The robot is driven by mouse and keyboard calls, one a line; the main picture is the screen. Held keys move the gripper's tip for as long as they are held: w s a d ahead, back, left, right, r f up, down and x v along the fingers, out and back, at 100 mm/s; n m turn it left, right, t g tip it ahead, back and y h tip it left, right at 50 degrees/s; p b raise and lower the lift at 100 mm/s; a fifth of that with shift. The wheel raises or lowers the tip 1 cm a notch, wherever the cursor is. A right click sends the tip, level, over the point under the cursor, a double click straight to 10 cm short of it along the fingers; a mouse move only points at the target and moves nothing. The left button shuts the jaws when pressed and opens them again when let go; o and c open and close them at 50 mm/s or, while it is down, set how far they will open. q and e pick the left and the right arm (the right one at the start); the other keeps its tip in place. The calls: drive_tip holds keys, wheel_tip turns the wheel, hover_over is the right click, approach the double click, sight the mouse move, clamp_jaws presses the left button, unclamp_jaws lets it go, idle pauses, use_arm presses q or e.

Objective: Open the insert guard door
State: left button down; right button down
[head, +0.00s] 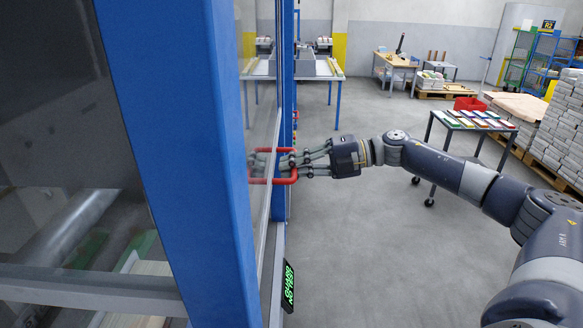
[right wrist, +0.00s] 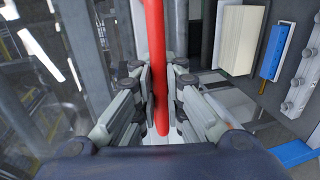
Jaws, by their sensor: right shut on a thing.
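The guard door is a clear panel (head: 262,105) in the head view, seen at a steep angle between blue uprights. A red bar handle (head: 285,181) stands out from its face, and a reflection of it shows in the panel. My right gripper (head: 293,161) reaches in from the right and is shut on the handle. In the right wrist view the red handle (right wrist: 155,35) runs between the two closed finger pads (right wrist: 159,85). I cannot tell whether the door stands ajar. My left gripper is not in view.
A blue post (head: 185,130) fills the near left. A small black display (head: 288,286) with green text sits low by the door. A wheeled table (head: 440,121) with colourful stacks stands at right, before paper bundles (head: 553,130). The grey floor (head: 370,250) between is clear.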

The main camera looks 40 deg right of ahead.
drive_tip(key=shift+w+d+r, duration=0.1)
drive_tip(key=shift+d, duration=0.05)
drive_tip(key=c, duration=1.7)
unclamp_jaws()
drive_tip(key=shift+d, duration=0.1)
drive_tip(key=v, duration=1.2)
